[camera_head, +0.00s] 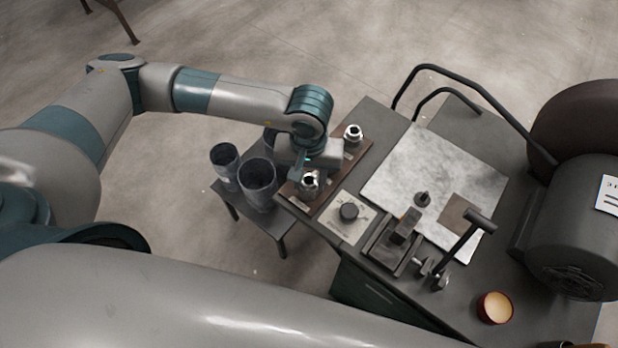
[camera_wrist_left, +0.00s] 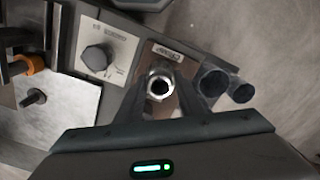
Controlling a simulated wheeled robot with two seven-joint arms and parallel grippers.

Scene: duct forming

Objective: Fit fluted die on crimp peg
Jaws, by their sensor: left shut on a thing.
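My left gripper (camera_head: 308,176) is shut on a bright metal die (camera_head: 310,184) at the near end of the brown die board (camera_head: 358,153). In the left wrist view the die (camera_wrist_left: 160,85) shows its round opening between the two fingers. I cannot tell whether it touches the board, and its flutes are not clear. A second metal die (camera_head: 352,133) stands at the board's far end. A short dark peg (camera_head: 422,199) stands upright and bare on the pale metal plate (camera_head: 435,165); it also shows in the left wrist view (camera_wrist_left: 34,98). My right gripper is out of view.
A panel with a black knob (camera_head: 349,211) and a dark clamp with a lever (camera_head: 396,241) lie between board and plate. Dark cylinders (camera_head: 258,182) stand on a side table. A large motor (camera_head: 575,225) and a round tin (camera_head: 494,307) are at right.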

